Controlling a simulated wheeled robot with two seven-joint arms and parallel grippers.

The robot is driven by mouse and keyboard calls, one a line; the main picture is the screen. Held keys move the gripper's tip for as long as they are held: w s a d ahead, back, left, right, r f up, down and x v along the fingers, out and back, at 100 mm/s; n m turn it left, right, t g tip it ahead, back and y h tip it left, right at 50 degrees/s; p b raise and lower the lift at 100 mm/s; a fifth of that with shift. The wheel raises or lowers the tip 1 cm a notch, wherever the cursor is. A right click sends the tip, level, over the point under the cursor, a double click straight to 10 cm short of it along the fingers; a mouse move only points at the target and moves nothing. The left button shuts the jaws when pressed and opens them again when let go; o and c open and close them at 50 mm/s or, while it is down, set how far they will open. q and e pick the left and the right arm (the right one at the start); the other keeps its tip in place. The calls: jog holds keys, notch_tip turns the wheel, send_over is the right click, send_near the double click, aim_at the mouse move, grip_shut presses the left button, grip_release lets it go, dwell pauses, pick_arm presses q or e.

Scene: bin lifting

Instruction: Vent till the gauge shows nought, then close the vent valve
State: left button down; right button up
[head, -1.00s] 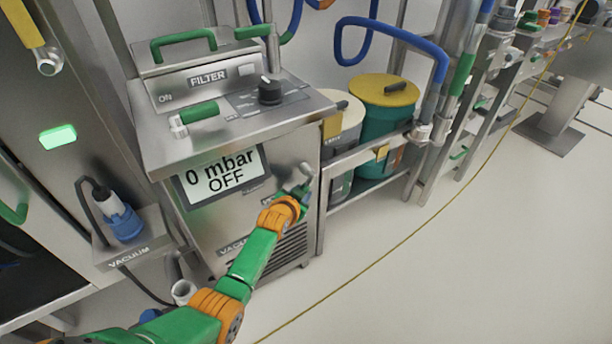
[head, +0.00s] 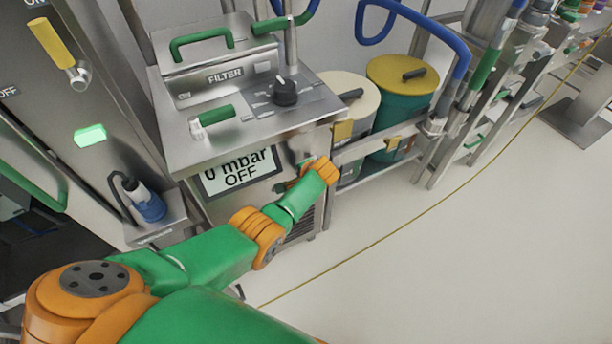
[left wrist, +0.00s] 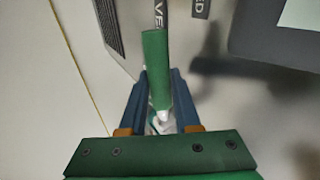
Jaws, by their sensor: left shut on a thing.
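The gauge display (head: 240,172) on the front of the steel vacuum unit reads 0 mbar and OFF; the arm is close below it. In the left wrist view, a green lever handle (left wrist: 155,58), apparently the vent valve's, stands between the blue fingers of my left gripper (left wrist: 160,85). The gripper is shut on this handle. The handle points up in that picture, towards a partly cut-off label starting "VE". A second label ends in "ED". In the head view my wrist hides the gripper and valve at the unit's front right. My right gripper is not in view.
The unit's top (head: 250,125) carries a filter lid, a black knob (head: 285,92) and another green handle (head: 212,113). A green-and-yellow drum (head: 405,95) and a cream-lidded drum (head: 350,95) stand to the right behind a rail.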

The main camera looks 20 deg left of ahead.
pick_arm(q)
jog(key=shift+r+g+y+b, duration=0.25)
jog(key=shift+g+y+b, duration=0.05)
jog(key=shift+g+b, duration=0.1)
jog(key=shift+r, duration=0.1)
jog(key=c, duration=0.9)
grip_release()
jog(key=p+v, duration=0.5)
jog(key=v, duration=0.2)
